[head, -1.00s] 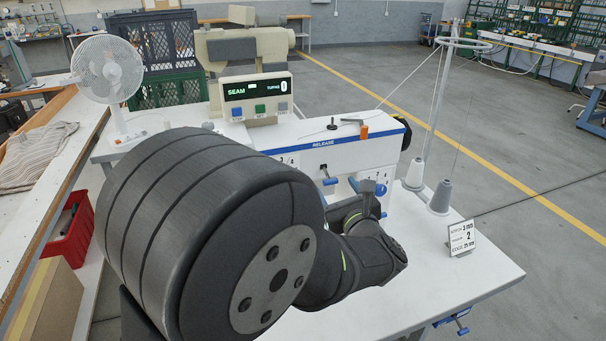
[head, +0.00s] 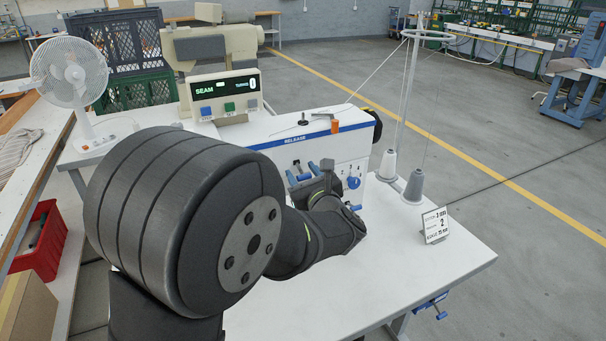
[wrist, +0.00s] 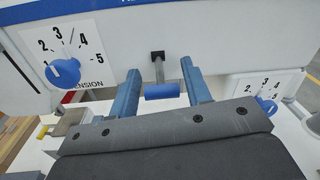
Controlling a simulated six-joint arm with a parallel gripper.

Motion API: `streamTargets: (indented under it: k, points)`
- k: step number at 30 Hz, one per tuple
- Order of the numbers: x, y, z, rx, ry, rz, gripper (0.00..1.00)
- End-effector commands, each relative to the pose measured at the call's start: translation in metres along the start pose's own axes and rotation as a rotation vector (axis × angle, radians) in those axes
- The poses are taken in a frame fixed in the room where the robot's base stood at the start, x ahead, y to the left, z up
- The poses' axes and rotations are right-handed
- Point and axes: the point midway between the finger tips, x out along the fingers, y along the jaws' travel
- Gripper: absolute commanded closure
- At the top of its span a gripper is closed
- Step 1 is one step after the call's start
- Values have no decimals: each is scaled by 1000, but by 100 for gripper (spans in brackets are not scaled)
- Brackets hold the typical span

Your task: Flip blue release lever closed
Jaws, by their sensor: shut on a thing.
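The blue release lever (wrist: 163,91) hangs from a dark slot in the white machine face, a grey stem with a blue crossbar handle at its lower end. In the head view my gripper (head: 303,172) is at the machine front, with my wrist partly covering that area.
Numbered dials with blue knobs (wrist: 63,73) flank the lever; the right one (wrist: 266,104) is partly hidden. A thread stand with grey cones (head: 413,187) and a small sign (head: 435,225) stand to the right. The white table (head: 440,268) is clear in front.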

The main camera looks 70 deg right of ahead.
Motion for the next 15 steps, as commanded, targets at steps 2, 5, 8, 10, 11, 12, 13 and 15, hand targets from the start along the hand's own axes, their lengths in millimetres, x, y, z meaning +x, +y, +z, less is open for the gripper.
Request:
streamTargets:
  k: [2,5,8,10,11,12,13,15]
  points:
    - [0,0,0,0,2,0,79]
    - [0,-1,1,-2,14,1,79]
    - [-1,-1,3,-4,39,6,79]
    - [-1,-1,4,-7,67,11,79]
    - [-1,-1,5,-8,82,14,79]
    - [-1,-2,6,-10,102,18,79]
    - [-1,-2,7,-11,118,20,79]
    - [-1,-2,9,-14,159,28,79]
